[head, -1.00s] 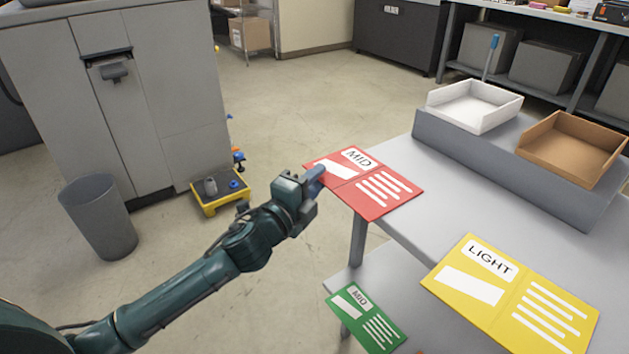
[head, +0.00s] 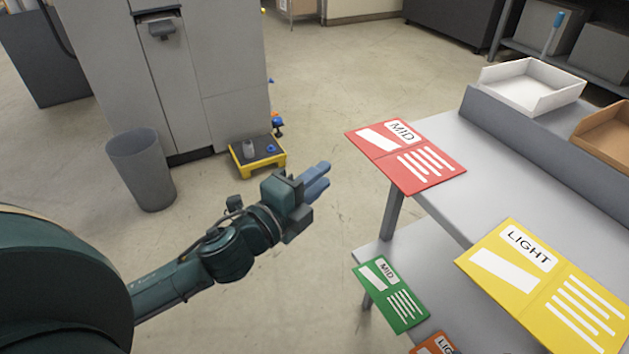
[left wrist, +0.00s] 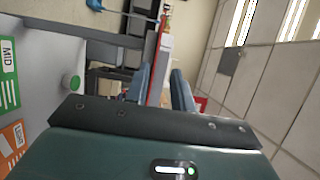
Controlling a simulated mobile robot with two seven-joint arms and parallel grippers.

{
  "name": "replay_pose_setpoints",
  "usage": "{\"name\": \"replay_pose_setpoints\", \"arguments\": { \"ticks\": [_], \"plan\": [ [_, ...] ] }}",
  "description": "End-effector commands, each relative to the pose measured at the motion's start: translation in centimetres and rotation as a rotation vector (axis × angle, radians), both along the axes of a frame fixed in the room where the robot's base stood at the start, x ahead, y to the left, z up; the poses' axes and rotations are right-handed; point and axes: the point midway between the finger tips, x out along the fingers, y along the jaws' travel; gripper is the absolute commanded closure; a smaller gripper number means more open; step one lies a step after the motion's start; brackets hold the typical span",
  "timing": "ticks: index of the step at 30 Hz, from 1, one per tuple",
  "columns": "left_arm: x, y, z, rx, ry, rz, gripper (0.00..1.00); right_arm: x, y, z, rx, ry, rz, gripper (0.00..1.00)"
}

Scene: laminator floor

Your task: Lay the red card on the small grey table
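The red card (head: 432,168), marked MID, lies flat on the grey table (head: 495,190) at its near-left corner, with its left part sticking out past the edge. In the left wrist view a thin red strip (left wrist: 156,50), seemingly this card edge-on, shows ahead of the fingers. My left gripper (head: 317,181) is left of the card, apart from it, over open floor. Its two blue fingers stand apart with nothing between them, as the left wrist view (left wrist: 162,88) also shows. My right gripper is out of view. I cannot tell whether another small grey table is nearby.
A yellow LIGHT card (head: 545,283) lies on the same table. A green MID card (head: 392,294) and an orange card (head: 432,346) are on the lower shelf (head: 372,258). A white tray (head: 530,88) stands behind. A bin (head: 142,170) and yellow-edged platform (head: 258,157) are left.

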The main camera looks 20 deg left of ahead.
Motion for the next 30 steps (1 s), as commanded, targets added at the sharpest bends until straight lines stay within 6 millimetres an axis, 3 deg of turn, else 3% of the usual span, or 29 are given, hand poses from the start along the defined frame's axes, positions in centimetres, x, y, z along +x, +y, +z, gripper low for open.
{"name": "replay_pose_setpoints", "arguments": {
  "ticks": [5, 8, 12, 18, 22, 30],
  "plan": [
    [-1.7, -0.5, -1.4, -0.1, 0.066, -0.006, 0.76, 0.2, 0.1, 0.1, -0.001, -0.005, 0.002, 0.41],
    [-4.3, -2.0, -4.3, -0.358, 0.222, -0.008, 0.76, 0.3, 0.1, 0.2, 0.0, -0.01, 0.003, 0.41],
    [-9.2, -4.3, -8.1, -0.843, 0.477, 0.045, 0.76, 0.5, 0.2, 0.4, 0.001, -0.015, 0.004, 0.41],
    [-13.8, -5.5, -10.3, -1.337, 0.67, 0.163, 0.76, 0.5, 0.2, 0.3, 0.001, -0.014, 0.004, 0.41],
    [-14.7, -5.7, -10.6, -1.439, 0.7, 0.191, 0.76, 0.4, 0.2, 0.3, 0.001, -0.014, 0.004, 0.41],
    [-14.6, -5.7, -10.6, -1.437, 0.701, 0.19, 0.76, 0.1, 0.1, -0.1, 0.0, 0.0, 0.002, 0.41]
  ]
}}
